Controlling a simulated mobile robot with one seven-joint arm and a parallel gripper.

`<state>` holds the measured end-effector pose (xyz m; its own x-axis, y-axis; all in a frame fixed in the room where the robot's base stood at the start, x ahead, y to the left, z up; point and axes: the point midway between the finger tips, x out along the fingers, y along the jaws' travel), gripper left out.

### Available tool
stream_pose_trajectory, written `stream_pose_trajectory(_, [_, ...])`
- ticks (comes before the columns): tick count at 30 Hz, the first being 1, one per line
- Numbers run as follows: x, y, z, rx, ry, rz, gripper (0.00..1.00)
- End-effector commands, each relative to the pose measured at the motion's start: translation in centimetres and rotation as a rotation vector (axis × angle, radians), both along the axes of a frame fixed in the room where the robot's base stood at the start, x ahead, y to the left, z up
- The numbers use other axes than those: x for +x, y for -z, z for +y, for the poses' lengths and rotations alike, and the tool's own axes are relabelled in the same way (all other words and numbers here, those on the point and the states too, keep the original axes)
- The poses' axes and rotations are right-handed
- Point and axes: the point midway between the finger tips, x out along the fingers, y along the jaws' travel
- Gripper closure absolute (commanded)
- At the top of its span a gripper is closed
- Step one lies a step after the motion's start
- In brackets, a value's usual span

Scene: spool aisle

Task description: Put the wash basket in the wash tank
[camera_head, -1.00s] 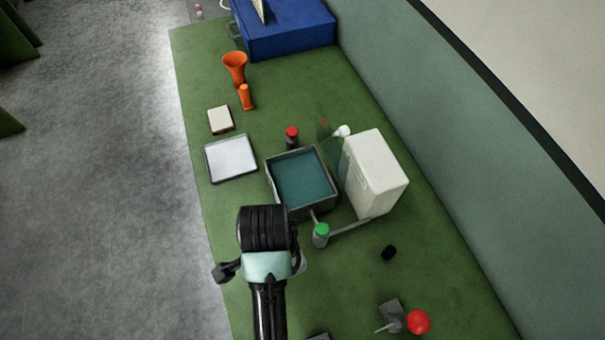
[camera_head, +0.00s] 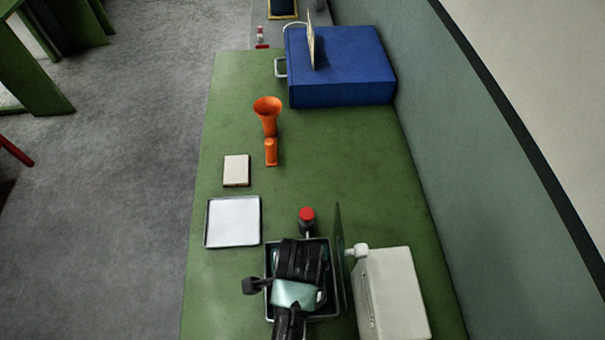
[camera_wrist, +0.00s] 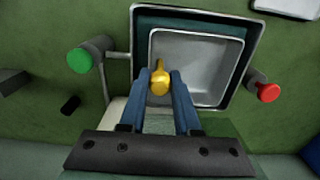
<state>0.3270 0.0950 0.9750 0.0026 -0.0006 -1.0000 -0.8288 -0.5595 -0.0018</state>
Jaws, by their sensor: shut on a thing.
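My gripper (camera_wrist: 160,82) is shut on the yellow handle (camera_wrist: 159,86) of the wash basket. The wash basket (camera_wrist: 195,62) is a grey, square, empty tray in the wrist view. It lies within the outline of the wash tank (camera_wrist: 256,20), a dark-rimmed square box with teal showing along its far side. I cannot tell how deep the basket sits or whether it touches the tank. In the head view my gripper is over the tank (camera_head: 268,262), and my arm hides the basket.
A red-topped post (camera_head: 307,217) stands behind the tank, and a green-topped one (camera_wrist: 80,60) shows in the wrist view. A clear upright panel (camera_head: 341,255) and white box (camera_head: 395,295) stand at the right. A white tray (camera_head: 233,222) lies left; orange funnel (camera_head: 267,112) and blue case (camera_head: 340,70) are farther back.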

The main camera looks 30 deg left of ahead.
Motion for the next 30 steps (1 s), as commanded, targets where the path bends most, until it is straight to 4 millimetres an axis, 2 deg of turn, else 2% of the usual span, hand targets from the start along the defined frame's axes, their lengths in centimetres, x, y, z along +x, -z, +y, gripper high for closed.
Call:
stream_pose_trajectory(15, [0.1,6.1,0.0,0.001,-0.001,-0.001,1.0])
stream_pose_trajectory(28, [0.1,6.8,0.0,0.0,0.0,-0.002,1.0])
stream_pose_trajectory(29, [0.1,6.8,0.0,0.0,0.0,-0.002,0.65])
stream_pose_trajectory(30, [0.1,6.7,0.0,0.0,0.0,-0.002,0.58])
